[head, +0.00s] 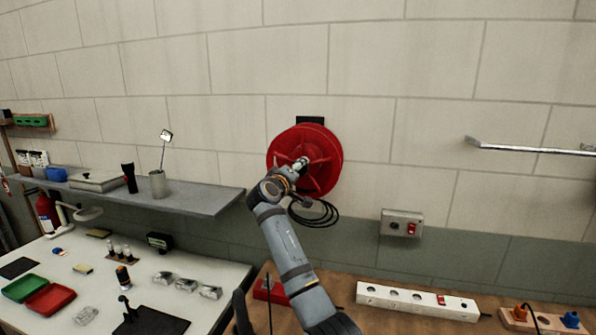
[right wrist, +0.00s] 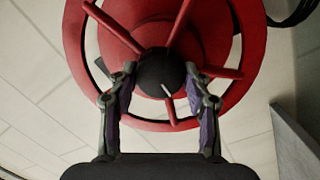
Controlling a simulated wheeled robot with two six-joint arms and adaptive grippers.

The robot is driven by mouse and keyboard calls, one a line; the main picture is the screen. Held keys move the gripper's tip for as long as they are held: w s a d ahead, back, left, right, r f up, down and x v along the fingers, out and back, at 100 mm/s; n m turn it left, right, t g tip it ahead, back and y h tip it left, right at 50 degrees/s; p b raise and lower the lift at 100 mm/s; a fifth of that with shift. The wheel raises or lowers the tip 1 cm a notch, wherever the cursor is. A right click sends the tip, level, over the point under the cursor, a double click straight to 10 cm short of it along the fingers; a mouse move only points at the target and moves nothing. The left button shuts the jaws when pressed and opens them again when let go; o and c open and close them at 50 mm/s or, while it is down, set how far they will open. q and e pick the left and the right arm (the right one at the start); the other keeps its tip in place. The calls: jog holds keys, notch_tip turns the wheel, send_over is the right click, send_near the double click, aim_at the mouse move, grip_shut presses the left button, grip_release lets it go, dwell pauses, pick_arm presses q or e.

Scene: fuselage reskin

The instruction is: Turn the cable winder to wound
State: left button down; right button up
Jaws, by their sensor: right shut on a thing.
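The cable winder (head: 323,151) is a round red reel on the block wall, in the middle of the head view. Black cable (head: 316,214) hangs in loops under it. In the right wrist view the red reel (right wrist: 236,98) fills the upper middle, with red spokes and a black round knob (right wrist: 160,72) with a white mark at its centre. My right gripper (right wrist: 160,80) has its two fingers on either side of this knob and is shut on it. In the head view the right gripper (head: 300,165) is at the winder's front, partly hidden by its own arm. My left gripper is not in view.
A grey shelf (head: 205,203) is left of the winder, holding a cup (head: 158,184) with a mirror tool. A switch box (head: 402,223) is on the wall to the right. A power strip (head: 418,302) lies on the wooden bench below. A metal bar (head: 525,149) juts out at right.

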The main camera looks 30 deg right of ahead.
jog(key=shift+n, duration=0.3)
jog(key=shift+f+n+t+p, duration=0.1)
jog(key=shift+n+t+p, duration=0.2)
jog(key=shift+n+p, duration=1.9)
jog(key=shift+n+b, duration=1)
jog(key=shift+n, duration=0.1)
jog(key=o, duration=1.1)
jog(key=shift+o, duration=0.2)
jog(key=v, duration=1.2)
jog(key=shift+f, duration=0.2)
